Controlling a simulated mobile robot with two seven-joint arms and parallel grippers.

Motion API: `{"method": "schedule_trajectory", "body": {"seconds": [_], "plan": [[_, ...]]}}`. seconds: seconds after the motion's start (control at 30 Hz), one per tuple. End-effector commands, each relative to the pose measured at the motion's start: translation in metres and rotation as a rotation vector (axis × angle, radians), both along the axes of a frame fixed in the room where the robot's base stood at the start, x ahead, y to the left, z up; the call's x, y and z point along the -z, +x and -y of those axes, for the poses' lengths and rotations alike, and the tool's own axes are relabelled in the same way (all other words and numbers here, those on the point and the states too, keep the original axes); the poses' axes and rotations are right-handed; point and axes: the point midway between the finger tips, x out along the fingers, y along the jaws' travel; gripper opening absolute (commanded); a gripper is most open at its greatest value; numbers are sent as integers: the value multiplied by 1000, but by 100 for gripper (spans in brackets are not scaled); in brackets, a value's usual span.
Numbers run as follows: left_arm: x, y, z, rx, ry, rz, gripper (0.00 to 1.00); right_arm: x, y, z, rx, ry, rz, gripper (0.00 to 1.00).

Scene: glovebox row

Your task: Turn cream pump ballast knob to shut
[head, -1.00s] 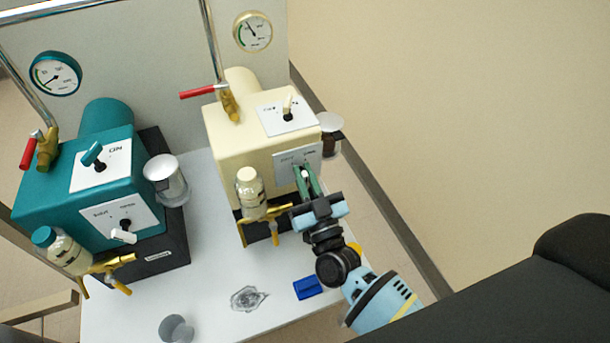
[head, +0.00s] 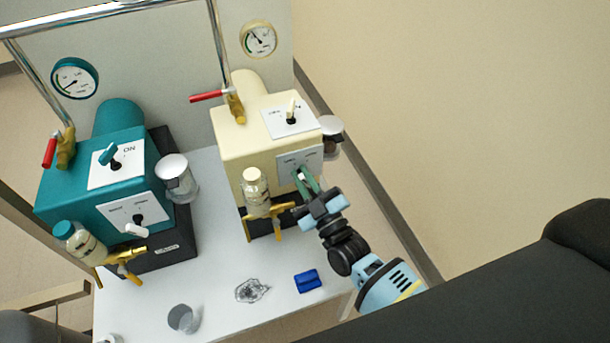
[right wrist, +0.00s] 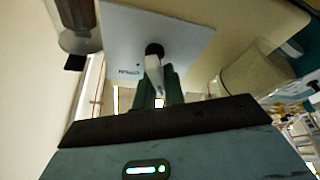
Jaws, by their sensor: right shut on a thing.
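The cream pump (head: 265,135) stands on the white table at the middle of the head view. Its front carries a white plate (head: 283,163) with the ballast knob, mostly hidden there by my fingers. My right gripper (head: 304,178) reaches that knob from the lower right. In the right wrist view the pale knob (right wrist: 153,72) on its black hub stands out from the plate (right wrist: 178,38), between the green fingers (right wrist: 160,92), which are shut on it. A printed word beside the hub is too small to read surely. My left gripper is not in view.
A teal pump (head: 100,180) stands to the left. A bottle (head: 255,188) and brass tap (head: 270,212) sit just left of my right gripper; a brown-filled jar (head: 331,140) hangs at the right.

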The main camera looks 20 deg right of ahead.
Motion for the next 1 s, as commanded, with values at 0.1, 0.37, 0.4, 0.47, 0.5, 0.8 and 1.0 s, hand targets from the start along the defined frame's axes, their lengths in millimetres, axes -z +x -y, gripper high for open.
{"method": "schedule_trajectory", "body": {"seconds": [0.1, 0.37, 0.4, 0.47, 0.5, 0.8, 1.0], "plan": [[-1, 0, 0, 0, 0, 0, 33, 0, 0, 0, 0, -23, 0, 0], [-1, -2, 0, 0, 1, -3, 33, 1, 0, 0, 0, -36, 0, 0], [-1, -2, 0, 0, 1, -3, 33, 1, 0, 0, 0, -36, 0, 0], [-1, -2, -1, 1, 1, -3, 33, 1, 0, 0, 0, -36, 0, 0], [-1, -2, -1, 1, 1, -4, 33, 1, 0, 0, 0, -36, 0, 0], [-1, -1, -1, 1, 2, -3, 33, 1, 0, 0, 0, -33, 1, 33], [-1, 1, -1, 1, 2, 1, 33, 1, -1, 0, 0, -32, 0, 33]]}}
